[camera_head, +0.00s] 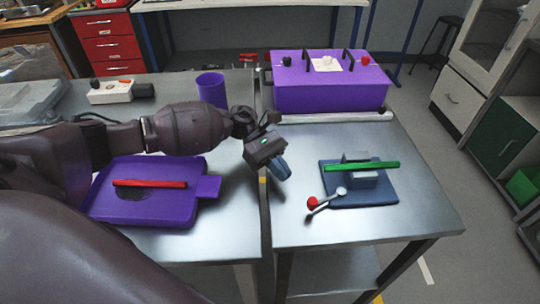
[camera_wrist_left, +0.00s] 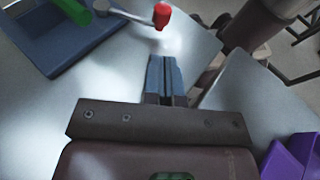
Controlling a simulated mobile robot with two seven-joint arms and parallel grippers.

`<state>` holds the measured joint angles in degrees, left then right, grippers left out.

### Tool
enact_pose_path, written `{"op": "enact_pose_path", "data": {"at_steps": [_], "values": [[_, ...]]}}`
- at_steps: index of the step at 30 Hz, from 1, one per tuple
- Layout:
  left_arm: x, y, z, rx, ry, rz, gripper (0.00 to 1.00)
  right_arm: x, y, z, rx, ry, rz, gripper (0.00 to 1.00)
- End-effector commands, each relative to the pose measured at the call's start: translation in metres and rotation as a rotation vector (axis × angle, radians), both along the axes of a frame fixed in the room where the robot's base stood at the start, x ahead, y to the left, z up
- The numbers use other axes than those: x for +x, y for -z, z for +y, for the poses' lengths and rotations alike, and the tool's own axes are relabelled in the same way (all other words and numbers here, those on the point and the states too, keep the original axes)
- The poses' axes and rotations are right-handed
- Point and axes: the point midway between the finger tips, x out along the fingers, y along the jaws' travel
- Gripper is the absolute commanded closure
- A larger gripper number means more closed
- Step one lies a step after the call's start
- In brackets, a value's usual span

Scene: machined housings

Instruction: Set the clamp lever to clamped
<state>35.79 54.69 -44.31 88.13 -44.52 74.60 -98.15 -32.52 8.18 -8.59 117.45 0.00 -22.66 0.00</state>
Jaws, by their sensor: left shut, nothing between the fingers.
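The clamp fixture has a blue base plate (camera_head: 376,199) with grey blocks (camera_head: 364,180) on it, on the right table. A green bar (camera_head: 350,167) lies across the blocks. The clamp lever (camera_head: 327,198) is a thin metal arm with a red knob (camera_head: 312,203), pointing toward the front left, off the plate's edge. My left gripper (camera_head: 285,177) is shut and empty, left of and behind the knob, apart from it. In the left wrist view, the closed blue fingertips (camera_wrist_left: 164,66) point toward the knob (camera_wrist_left: 162,14); the plate (camera_wrist_left: 60,45) is at the upper left. My right gripper is not in view.
A purple box (camera_head: 330,92) with knobs and handles stands at the back of the right table. A purple tray (camera_head: 150,208) holds a red bar (camera_head: 150,183) on the left table, near a purple cup (camera_head: 211,88). The right table's front right is clear.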

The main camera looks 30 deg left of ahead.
Motion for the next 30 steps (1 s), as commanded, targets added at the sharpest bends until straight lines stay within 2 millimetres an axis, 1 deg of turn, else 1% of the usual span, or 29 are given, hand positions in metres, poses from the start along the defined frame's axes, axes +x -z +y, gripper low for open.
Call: {"op": "enact_pose_path", "data": {"at_steps": [1, 4, 6, 12, 17, 30], "values": [[-0.003, 0.001, -0.008, -0.001, 0.002, -0.002, 1.00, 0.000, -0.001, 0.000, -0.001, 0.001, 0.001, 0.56], [-0.009, 0.006, -0.024, -0.001, 0.002, -0.001, 1.00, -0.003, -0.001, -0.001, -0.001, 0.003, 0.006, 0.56], [-0.012, 0.004, -0.033, -0.001, 0.002, -0.003, 1.00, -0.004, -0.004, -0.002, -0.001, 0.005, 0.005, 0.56], [-0.019, 0.006, -0.053, 0.001, 0.000, -0.001, 1.00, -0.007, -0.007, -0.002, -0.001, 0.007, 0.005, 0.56], [-0.021, 0.007, -0.058, 0.001, -0.001, -0.001, 1.00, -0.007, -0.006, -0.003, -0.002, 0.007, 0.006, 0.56], [-0.021, 0.008, -0.061, 0.000, -0.004, 0.001, 1.00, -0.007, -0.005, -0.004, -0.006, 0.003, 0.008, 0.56]]}}
